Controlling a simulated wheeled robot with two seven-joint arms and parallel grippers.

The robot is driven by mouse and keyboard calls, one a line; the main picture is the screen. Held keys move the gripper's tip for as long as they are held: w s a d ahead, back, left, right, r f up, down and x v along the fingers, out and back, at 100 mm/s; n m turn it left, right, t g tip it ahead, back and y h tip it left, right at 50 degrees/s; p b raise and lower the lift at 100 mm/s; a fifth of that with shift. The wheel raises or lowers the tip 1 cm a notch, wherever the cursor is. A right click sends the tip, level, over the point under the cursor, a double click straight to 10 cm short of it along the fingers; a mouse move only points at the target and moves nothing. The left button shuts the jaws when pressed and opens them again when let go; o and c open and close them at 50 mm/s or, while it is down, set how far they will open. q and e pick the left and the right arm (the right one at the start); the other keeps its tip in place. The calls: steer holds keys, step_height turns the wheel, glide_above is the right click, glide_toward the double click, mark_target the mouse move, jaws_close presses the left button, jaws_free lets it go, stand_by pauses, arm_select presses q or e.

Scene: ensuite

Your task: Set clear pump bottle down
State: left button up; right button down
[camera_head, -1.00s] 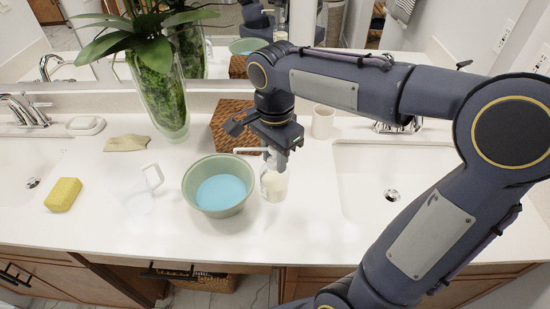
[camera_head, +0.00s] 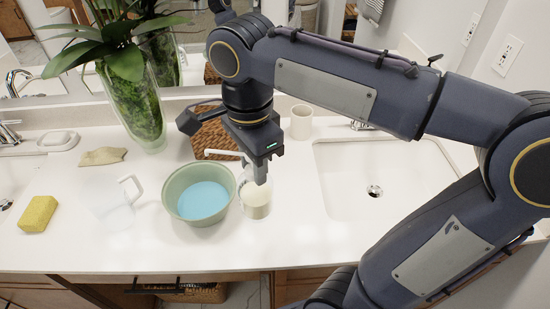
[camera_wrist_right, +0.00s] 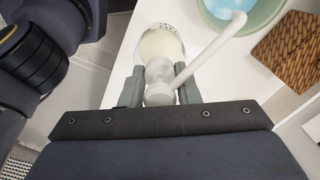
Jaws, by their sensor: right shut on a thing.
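The clear pump bottle (camera_head: 257,203) has a white pump head and holds pale cream liquid. It is upright at the right of the green bowl, over the white counter (camera_head: 150,245); I cannot tell whether its base touches the counter. My right gripper (camera_head: 261,172) is shut on its pump neck from above. In the right wrist view the bottle (camera_wrist_right: 160,44) shows beyond the fingers, which sit on both sides of the white neck, with the spout pointing up and right. My left gripper is not in view.
The green bowl (camera_head: 170,193) with blue liquid stands close beside the bottle. A clear pitcher (camera_head: 112,208), a yellow sponge (camera_head: 38,213) and a beige cloth (camera_head: 103,156) lie further left. A woven box (camera_head: 215,138) and white cup (camera_head: 301,122) stand behind; a sink (camera_head: 345,185) is at right.

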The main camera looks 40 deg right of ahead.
steer(key=w+d+f+m+p, duration=0.2)
steer(key=w+d+m, duration=0.3)
steer(key=w+d, duration=0.35)
steer(key=w+d+f+m+p, duration=0.2)
steer(key=w+d+m+p, duration=0.1)
steer(key=w+d+m, duration=0.45)
steer(key=w+d+f+n+p, duration=0.1)
steer(key=w+d+f, duration=0.3)
steer(key=f, duration=0.5)
steer(key=shift+w+n, duration=0.15)
steer(key=shift+n, duration=0.2)
steer(key=shift+d+f, duration=0.1)
steer(key=shift+f, duration=0.1)
steer(key=c, duration=1.1)
jaws_free()
